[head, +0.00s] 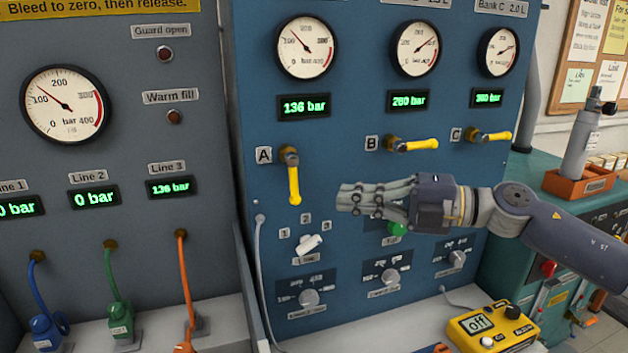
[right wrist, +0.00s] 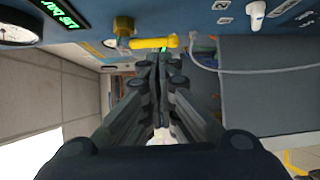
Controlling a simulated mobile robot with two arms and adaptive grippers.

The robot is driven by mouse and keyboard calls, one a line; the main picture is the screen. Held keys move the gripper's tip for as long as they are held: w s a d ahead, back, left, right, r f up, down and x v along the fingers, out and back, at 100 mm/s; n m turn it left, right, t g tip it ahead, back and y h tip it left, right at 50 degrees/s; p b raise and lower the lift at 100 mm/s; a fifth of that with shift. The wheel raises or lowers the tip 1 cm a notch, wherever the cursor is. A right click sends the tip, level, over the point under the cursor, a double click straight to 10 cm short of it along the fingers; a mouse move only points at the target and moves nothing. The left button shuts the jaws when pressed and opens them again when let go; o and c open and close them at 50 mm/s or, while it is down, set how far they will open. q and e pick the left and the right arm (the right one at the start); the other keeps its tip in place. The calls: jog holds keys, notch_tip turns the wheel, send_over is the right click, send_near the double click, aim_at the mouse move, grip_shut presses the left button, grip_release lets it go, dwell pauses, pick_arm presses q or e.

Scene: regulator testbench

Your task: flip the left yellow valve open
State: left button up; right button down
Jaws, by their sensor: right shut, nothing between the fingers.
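The left yellow valve (head: 294,184), labelled A, has its handle hanging straight down from a brass fitting on the blue panel. Its gauge display above reads 136 bar. My right gripper (head: 345,198) is shut and empty, to the right of the handle in the head view, with a visible gap between them. In the right wrist view the yellow handle (right wrist: 152,43) lies just beyond the closed fingertips (right wrist: 160,62); whether they touch it there I cannot tell. My left gripper is in neither view.
Yellow valves B (head: 415,144) and C (head: 493,136) have handles pointing right. Below are a white selector lever (head: 309,244), a green button (head: 398,230) partly covered by my right gripper, and several grey knobs. A yellow meter (head: 492,328) sits on the bench.

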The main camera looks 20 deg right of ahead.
aim_at(294, 182)
jog(key=p+x, duration=0.2)
jog(key=x, duration=0.5)
jog(key=shift+p, duration=0.4)
jog(key=shift+a+m+t+y+b, duration=0.3)
jog(key=shift+a+y+b, duration=0.1)
jog(key=shift+b, duration=0.1)
